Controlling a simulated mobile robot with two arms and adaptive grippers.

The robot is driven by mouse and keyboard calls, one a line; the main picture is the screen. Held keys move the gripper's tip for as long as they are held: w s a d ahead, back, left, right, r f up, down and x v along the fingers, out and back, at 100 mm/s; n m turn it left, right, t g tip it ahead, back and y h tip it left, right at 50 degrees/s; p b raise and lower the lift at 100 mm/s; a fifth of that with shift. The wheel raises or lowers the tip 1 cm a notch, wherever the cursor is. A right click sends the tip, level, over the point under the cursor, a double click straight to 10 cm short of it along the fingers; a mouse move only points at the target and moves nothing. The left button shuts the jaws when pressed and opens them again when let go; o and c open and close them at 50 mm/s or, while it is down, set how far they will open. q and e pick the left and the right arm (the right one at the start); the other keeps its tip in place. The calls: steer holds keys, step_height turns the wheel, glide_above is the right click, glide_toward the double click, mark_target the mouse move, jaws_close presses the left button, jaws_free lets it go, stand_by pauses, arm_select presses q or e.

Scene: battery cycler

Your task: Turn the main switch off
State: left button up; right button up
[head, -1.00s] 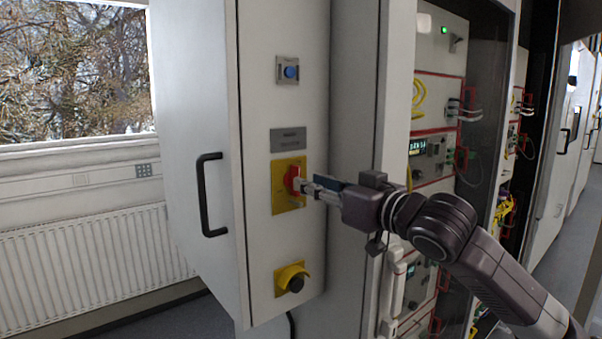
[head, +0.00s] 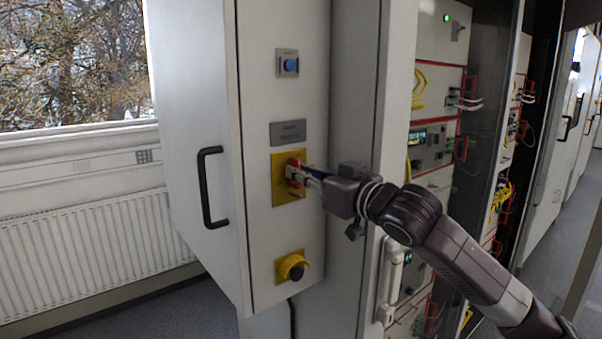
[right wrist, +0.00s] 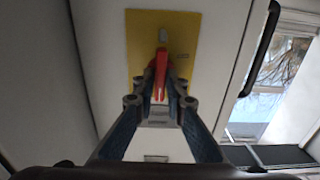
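The main switch is a red rotary handle (head: 294,172) on a yellow plate (head: 289,196) on the narrow front of the light grey cabinet. My right gripper (head: 300,176) is at the handle, coming in from the right. In the right wrist view, the red handle (right wrist: 160,72) stands out from the yellow plate (right wrist: 187,35). The fingers of my right gripper (right wrist: 161,88) lie close on both sides of it and look shut on it. The fingers partly hide the handle, so its exact angle is hard to tell. My left gripper is not in view.
A blue button (head: 290,65) and a grey label (head: 288,133) sit above the switch. A black knob in a yellow collar (head: 291,267) sits below it. A black door handle (head: 206,188) is to the left. Racks with cables (head: 435,140) stand to the right.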

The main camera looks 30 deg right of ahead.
jaws_close()
steer(key=shift+n, duration=0.5)
steer(key=n, duration=0.2)
steer(key=shift+a+n+p, duration=0.1)
steer(key=shift+n+p, duration=0.2)
steer(key=shift+n, duration=0.1)
steer(key=shift+a+f+n+p, duration=0.1)
steer(key=shift+n+p, duration=0.45)
steer(key=shift+n, duration=1.8)
steer(key=shift+a+f+n+p, duration=0.15)
steer(key=shift+n+p, duration=0.35)
steer(key=shift+n, duration=1.8)
steer(key=shift+d+f+n+p, duration=0.1)
steer(key=shift+n+p, duration=0.45)
steer(key=shift+n, duration=1.8)
steer(key=shift+a+n, duration=0.1)
steer(key=shift+n, duration=0.2)
steer(key=o, duration=0.5)
jaws_free()
